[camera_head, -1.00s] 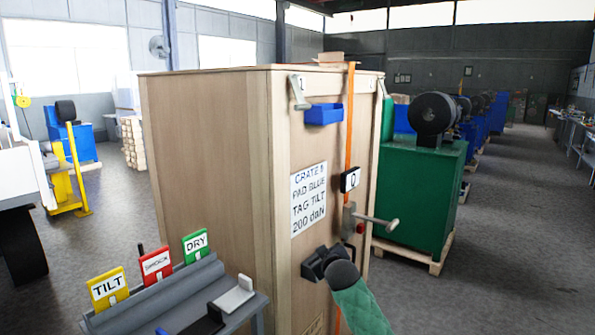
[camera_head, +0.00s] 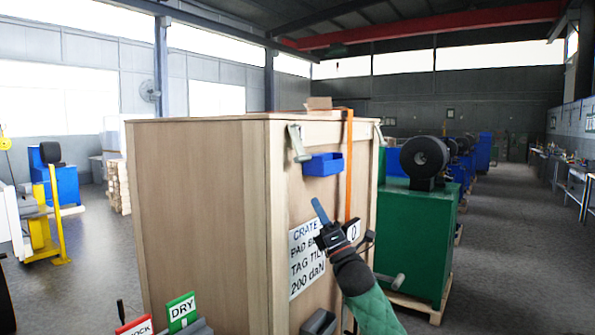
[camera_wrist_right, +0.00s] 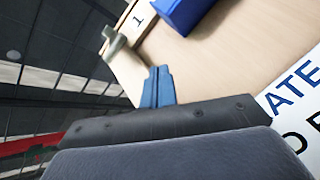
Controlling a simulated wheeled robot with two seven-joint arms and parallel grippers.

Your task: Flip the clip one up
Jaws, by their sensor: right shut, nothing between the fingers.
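Clip one is a pale grey-green lever clip (camera_head: 299,144) at the top left of the wooden crate's front face. Its lever hangs downward in the head view. In the right wrist view the clip (camera_wrist_right: 114,42) sits beside a white plate marked 1 (camera_wrist_right: 138,17). My right gripper (camera_head: 319,210) is shut and empty, its blue fingers pointing up in front of the crate's printed label. It is below and to the right of the clip, apart from it. The fingers also show in the right wrist view (camera_wrist_right: 157,88). My left gripper is not in view.
The crate (camera_head: 205,220) carries a blue bin (camera_head: 323,164) just right of the clip, an orange strap (camera_head: 349,165) and a printed label (camera_head: 303,270). A green machine (camera_head: 418,235) stands to the right. A green DRY card (camera_head: 182,309) is low at left.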

